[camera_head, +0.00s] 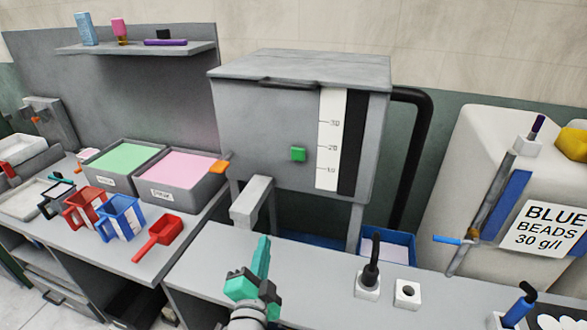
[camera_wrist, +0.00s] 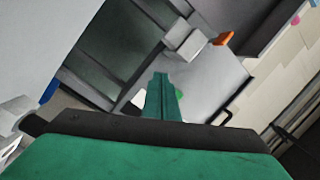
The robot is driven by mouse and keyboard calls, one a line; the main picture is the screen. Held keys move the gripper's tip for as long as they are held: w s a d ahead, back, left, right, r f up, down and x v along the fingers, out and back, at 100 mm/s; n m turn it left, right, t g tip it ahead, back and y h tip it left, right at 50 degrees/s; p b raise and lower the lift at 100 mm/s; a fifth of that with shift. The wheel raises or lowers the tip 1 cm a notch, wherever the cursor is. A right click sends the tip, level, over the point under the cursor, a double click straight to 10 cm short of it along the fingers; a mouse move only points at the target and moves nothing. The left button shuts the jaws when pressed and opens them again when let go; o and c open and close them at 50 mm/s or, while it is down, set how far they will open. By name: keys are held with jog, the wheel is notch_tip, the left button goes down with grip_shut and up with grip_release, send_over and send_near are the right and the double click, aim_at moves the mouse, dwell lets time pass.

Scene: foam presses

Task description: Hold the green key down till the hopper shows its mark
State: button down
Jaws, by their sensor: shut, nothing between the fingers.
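The hopper (camera_head: 265,120) is a grey box on legs with a flat lid. A green key (camera_head: 298,154) stands out from its front face. Right of the key is a white scale strip (camera_head: 328,110) marked 10, 20 and 30, beside a dark upright strip (camera_head: 352,130); I cannot make out a fill level in it. My gripper (camera_head: 263,246) has teal fingers, shut and empty, pointing up, below and left of the key in the head view and apart from it. In the wrist view my gripper (camera_wrist: 163,97) partly hides the green key (camera_wrist: 180,95).
A red scoop (camera_head: 158,236) and trays of green beads (camera_head: 122,156) and pink beads (camera_head: 178,168) are left. A black-handled block (camera_head: 367,285) stands right. A black pipe (camera_head: 420,150) runs beside the hopper.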

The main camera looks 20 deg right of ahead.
jog(key=w+d+r+m+g+h, duration=0.1)
jog(key=w+d+r+m+h, duration=0.1)
jog(key=r+m, duration=0.7)
notch_tip(320, 180, up, 4)
jog(key=shift+w+d+r+g+h, duration=0.15)
jog(key=shift+d+g+h, duration=0.35)
jog(key=shift+d, duration=0.65)
jog(key=shift+w, duration=0.1)
